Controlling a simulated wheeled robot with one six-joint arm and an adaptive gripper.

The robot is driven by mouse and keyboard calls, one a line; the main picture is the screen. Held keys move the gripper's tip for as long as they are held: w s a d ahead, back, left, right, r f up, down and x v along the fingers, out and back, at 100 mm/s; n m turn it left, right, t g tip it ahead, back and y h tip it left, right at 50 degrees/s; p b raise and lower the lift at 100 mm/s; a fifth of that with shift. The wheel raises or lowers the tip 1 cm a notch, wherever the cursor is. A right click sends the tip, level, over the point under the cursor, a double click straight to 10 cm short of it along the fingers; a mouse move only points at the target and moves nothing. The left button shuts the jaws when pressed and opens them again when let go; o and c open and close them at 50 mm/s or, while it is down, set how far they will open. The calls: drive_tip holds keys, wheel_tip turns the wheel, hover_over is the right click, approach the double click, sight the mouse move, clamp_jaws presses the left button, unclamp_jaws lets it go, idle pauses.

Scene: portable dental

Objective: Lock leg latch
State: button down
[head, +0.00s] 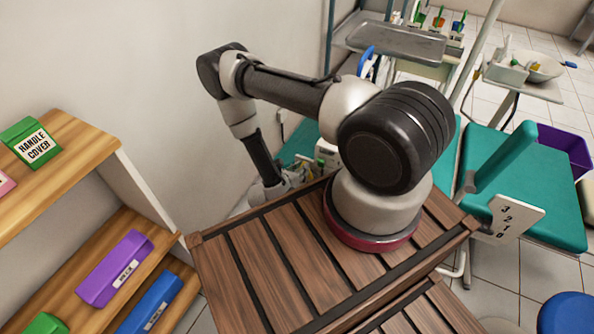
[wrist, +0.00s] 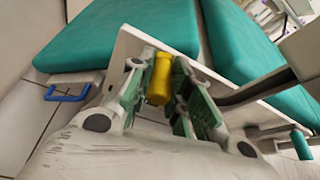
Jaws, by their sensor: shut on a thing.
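In the wrist view my gripper (wrist: 161,88) is closed around a yellow knob or lever (wrist: 159,78), with a finger on each side. The yellow piece stands against a white plate (wrist: 130,44) beside the teal chair cushions (wrist: 130,25). I take it to be the leg latch, though no label shows on it here. In the head view my gripper (head: 278,188) is low behind the wooden top, near the wall, and the yellow piece cannot be made out there. The fingers hide part of its sides.
A blue handle (wrist: 68,95) is left of the gripper, and a dark bar (wrist: 255,85) crosses at right. In the head view, shelves with labelled boxes (head: 115,268) stand left. A chair with a numbered plate (head: 512,219) and a metal tray (head: 395,42) are right and behind.

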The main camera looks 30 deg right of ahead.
drive_tip(key=shift+s+d+r+m+t+y, duration=0.15)
drive_tip(key=shift+s+d+m+t+y, duration=0.15)
drive_tip(key=shift+s+d+m+t, duration=0.25)
drive_tip(key=shift+s+d+r+m+t+y, duration=0.1)
drive_tip(key=shift+s+d+m+t+y, duration=0.2)
drive_tip(key=shift+s+m, duration=0.45)
drive_tip(key=c, duration=1.3)
unclamp_jaws()
drive_tip(key=shift+a, duration=0.1)
drive_tip(key=shift+v, duration=3.7)
